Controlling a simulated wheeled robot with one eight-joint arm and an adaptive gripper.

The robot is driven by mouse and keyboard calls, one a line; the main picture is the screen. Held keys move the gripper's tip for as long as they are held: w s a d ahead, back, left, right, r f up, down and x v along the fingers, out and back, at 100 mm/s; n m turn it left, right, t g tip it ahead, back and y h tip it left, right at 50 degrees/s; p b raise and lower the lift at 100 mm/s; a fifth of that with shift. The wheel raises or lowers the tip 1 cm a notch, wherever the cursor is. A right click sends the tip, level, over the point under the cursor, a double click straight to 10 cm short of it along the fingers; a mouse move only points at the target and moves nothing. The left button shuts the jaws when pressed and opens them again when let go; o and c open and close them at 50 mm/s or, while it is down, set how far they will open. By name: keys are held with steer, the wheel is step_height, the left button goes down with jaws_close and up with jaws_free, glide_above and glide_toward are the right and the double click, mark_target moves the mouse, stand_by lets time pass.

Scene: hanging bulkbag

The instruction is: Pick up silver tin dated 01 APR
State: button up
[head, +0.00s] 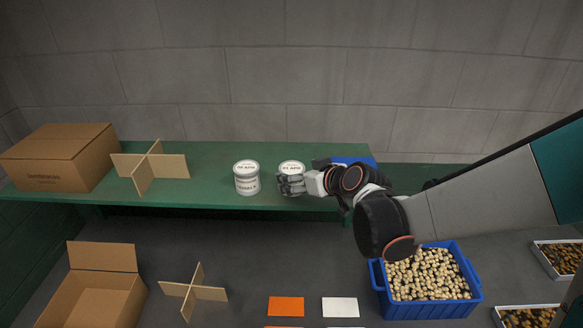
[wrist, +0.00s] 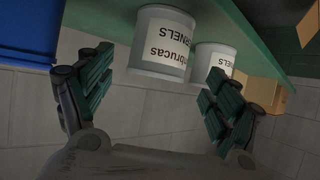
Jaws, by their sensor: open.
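Two silver-white tins stand upright, side by side, on the green shelf (head: 215,202). The right tin (head: 291,168) has a lid that reads 01 APR. The left tin (head: 246,180) has a different APR date, too small to read surely. My gripper (head: 290,184) comes from the right, in front of the 01 APR tin, and hides its lower part. In the upside-down wrist view the nearer tin (wrist: 163,45), labelled kernels, shows between my open fingers (wrist: 160,68). The other tin (wrist: 212,58) is behind it, close to the right finger. I cannot tell whether a finger touches either tin.
A closed cardboard box (head: 55,160) and a cardboard divider (head: 150,166) stand left on the shelf. A blue container (head: 355,161) is behind my wrist. Below are a blue crate (head: 425,310), an open box (head: 95,300), another divider (head: 194,292), and orange and white cards.

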mark_target(288, 167)
steer(key=shift+p+x, duration=0.4)
steer(key=shift+x, duration=2.25)
steer(key=shift+d, duration=0.15)
steer(key=c, duration=1.3)
